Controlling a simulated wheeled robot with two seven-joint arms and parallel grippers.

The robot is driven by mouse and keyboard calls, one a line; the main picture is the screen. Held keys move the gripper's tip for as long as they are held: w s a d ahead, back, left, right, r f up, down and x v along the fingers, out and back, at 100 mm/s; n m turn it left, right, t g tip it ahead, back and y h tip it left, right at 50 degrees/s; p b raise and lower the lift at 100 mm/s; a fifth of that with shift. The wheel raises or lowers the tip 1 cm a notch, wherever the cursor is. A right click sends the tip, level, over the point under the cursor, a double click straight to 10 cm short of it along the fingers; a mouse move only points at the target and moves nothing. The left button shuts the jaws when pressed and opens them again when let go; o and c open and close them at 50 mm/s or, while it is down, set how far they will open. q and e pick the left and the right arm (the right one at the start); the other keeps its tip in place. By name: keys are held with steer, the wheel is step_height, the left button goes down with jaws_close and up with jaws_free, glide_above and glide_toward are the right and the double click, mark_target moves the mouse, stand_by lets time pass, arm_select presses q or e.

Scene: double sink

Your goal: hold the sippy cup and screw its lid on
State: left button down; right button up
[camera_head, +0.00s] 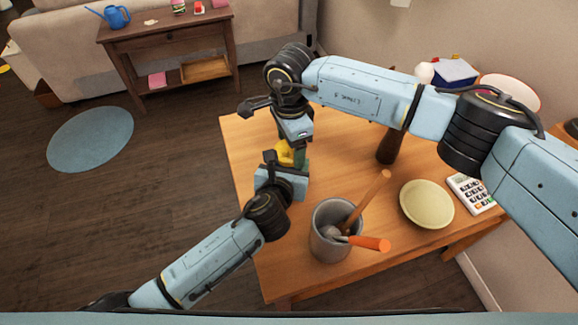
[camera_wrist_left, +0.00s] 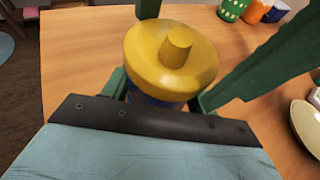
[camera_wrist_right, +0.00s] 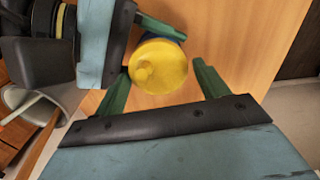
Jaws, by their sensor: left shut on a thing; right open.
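The sippy cup has a round yellow lid (camera_wrist_left: 150,62) with a short spout and a blue body (camera_wrist_left: 145,101), mostly hidden under the lid. My left gripper (camera_wrist_left: 158,100) is shut on the cup body, holding it above the table. In the head view the yellow lid (camera_head: 285,151) shows between my two grippers. My right gripper (camera_wrist_right: 165,72) is open above the cup, with one green finger on each side of the lid. There is a gap between the lid and its right-hand finger. I cannot tell whether the lid is fully seated.
A grey pot (camera_head: 322,246) with utensils stands near the table's front. A yellow plate (camera_head: 426,204), a calculator (camera_head: 470,192) and a dark brown bottle-like object (camera_head: 390,147) are to the right. The wooden table (camera_head: 245,150) is clear at its left edge.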

steer(key=r, duration=0.2)
steer(key=shift+s+a+r, duration=0.25)
steer(key=shift+a+r, duration=0.05)
steer(key=shift+r, duration=0.1)
steer(key=shift+w+r, duration=0.1)
steer(key=shift+c, duration=1.4)
step_height(320, 180, up, 3)
steer(key=n, duration=0.3)
steer(key=shift+r+n, duration=0.15)
steer(key=shift+n, duration=0.15)
steer(key=shift+f, duration=4.05)
